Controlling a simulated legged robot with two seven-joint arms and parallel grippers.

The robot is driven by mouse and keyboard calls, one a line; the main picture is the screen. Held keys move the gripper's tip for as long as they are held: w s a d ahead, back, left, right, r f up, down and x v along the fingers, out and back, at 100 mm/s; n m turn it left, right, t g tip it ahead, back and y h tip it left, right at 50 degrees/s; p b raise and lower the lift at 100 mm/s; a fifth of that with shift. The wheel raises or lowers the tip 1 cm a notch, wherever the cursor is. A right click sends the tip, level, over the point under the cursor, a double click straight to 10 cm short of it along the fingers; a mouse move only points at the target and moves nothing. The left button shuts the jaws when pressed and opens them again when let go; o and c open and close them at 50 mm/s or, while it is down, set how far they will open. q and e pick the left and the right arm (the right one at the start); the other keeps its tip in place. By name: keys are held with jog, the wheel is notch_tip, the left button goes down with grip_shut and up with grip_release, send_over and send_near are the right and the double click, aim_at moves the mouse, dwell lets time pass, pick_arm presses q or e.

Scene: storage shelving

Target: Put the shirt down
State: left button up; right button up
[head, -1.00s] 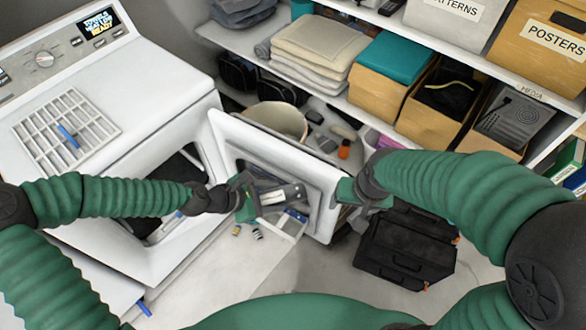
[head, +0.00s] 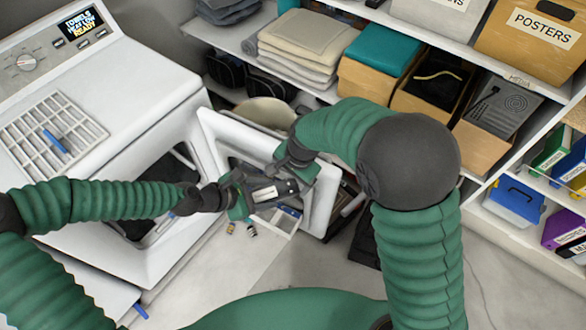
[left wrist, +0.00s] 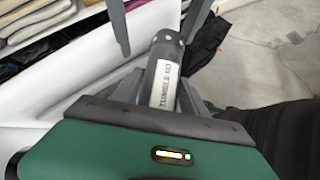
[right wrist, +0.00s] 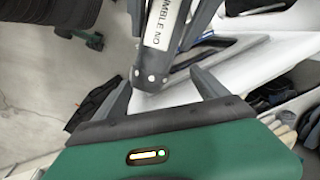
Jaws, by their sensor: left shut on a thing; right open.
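I cannot make out a shirt. My left gripper (head: 240,196) is shut on a grey bar-like item with a white printed label (head: 268,192), in front of the open white dryer door (head: 321,203). The labelled item (left wrist: 163,72) also shows between the left fingers in the left wrist view. My right gripper (right wrist: 163,86) is open. In the right wrist view the item's rounded grey end (right wrist: 150,72) lies between its open fingers; I cannot tell whether they touch it. In the head view the right wrist partly hides that spot.
The white dryer (head: 95,95) stands at left with its front open. Shelves behind hold folded beige cloths (head: 305,42), a teal-topped box (head: 380,52) and a posters box (head: 530,35). A beige bin (head: 262,112) stands behind the door.

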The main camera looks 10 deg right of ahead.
jog(key=shift+a+f, duration=0.1)
jog(key=shift+f, duration=0.25)
jog(key=c, duration=0.5)
pick_arm(q)
jog(key=shift+s+d, duration=0.1)
jog(key=shift+s, duration=0.1)
pick_arm(e)
jog(key=shift+a+r, duration=0.1)
jog(key=c, duration=0.9)
pick_arm(q)
jog(key=o, duration=1.1)
pick_arm(e)
jog(key=shift+w, duration=0.1)
jog(key=shift+c, duration=0.8)
pick_arm(q)
jog(key=shift+o, duration=1.4)
pick_arm(e)
jog(key=shift+c, duration=0.9)
pick_arm(q)
jog(key=shift+o, duration=1.1)
